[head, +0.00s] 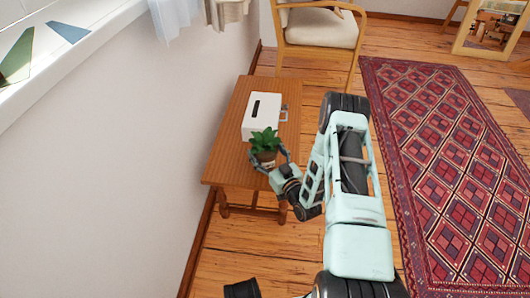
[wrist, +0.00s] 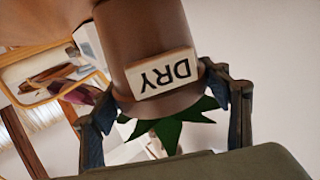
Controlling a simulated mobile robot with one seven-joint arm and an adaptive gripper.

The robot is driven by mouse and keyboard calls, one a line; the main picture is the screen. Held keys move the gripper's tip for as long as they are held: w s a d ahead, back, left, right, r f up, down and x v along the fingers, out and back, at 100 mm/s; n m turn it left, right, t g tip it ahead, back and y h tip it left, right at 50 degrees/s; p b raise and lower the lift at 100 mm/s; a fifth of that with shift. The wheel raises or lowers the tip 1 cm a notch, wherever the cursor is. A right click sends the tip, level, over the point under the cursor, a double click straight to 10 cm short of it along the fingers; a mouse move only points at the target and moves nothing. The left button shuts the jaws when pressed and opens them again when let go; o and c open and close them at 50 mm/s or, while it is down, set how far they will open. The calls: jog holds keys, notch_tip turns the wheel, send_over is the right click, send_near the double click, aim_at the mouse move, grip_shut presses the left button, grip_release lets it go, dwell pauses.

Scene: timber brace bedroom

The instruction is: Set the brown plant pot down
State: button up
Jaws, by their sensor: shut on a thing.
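The brown plant pot (head: 265,157) holds a green leafy plant (head: 265,140) and is over the near part of the small wooden table (head: 224,160). My gripper (head: 269,160) reaches in from the right and is shut on the pot, one finger on each side. In the wrist view the picture is upside down; the pot (wrist: 150,40) fills the upper middle with a pale label reading DRY (wrist: 162,74). The fingers of my gripper (wrist: 168,90) press near its rim. The pot looks upright. I cannot tell whether its base touches the tabletop.
A white box (head: 261,122) with a dark slot stands just behind the pot, with a grey handle-like piece (head: 285,113) at its right. The wall (head: 150,140) runs along the table's left. A chair (head: 318,28) stands beyond. The tabletop's front left is bare.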

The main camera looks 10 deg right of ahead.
jog(key=shift+r, duration=0.2)
jog(key=shift+f, duration=0.15)
jog(key=o, duration=1.9)
jog(key=shift+f, duration=0.1)
jog(key=shift+s, duration=0.1)
